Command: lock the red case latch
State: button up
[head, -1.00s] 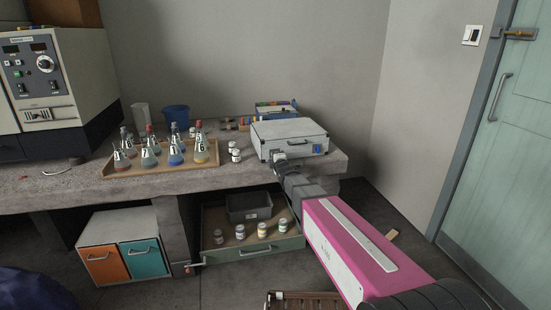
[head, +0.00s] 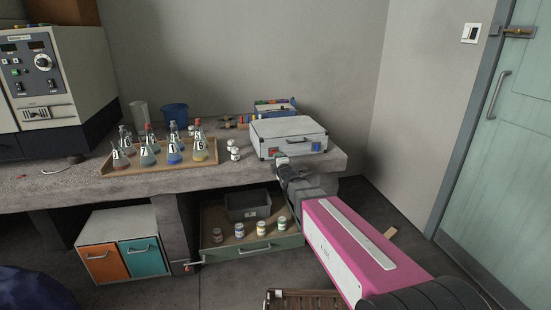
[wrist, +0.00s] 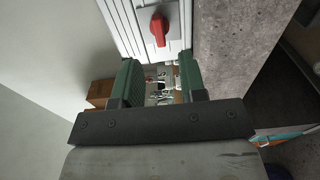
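The white case (head: 290,128) sits shut on the right end of the bench. Its red latch (head: 272,152) is on the front face, left of the handle. A blue latch (head: 316,147) is at the right of the same face. My gripper (head: 281,160) is just in front of the case, close to the red latch. In the wrist view its green fingers (wrist: 160,75) are apart with nothing between them, and the latch is beyond them, not touched.
A wooden tray (head: 120,170) of numbered flasks stands left on the bench, with small white jars (head: 235,154) beside the case. An open drawer (head: 255,248) with jars juts out below. A teal door (head: 508,160) is at the right.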

jog(key=v, duration=0.5)
jog(key=shift+f, duration=0.1)
jog(key=s+d+f+m+g+h, duration=0.3)
jog(key=s+d+f+m+g, duration=0.1)
jog(key=d+f+m, duration=0.25)
jog(key=s+d+f+m+g+h, duration=0.2)
jog(key=s+d+f+m+g, duration=0.25)
jog(key=d, duration=0.25)
jog(key=s+d+f+m+g, duration=0.3)
jog(key=s+m+g, duration=0.1)
jog(key=s, duration=0.3)
jog(key=s+d+f+m+g, duration=0.3)
jog(key=s+d+m+g, duration=0.1)
jog(key=s+m, duration=0.2)
jog(key=shift+s+m+g+h, duration=0.3)
jog(key=shift+s+m+g, duration=0.1)
jog(key=shift+s, duration=0.4)
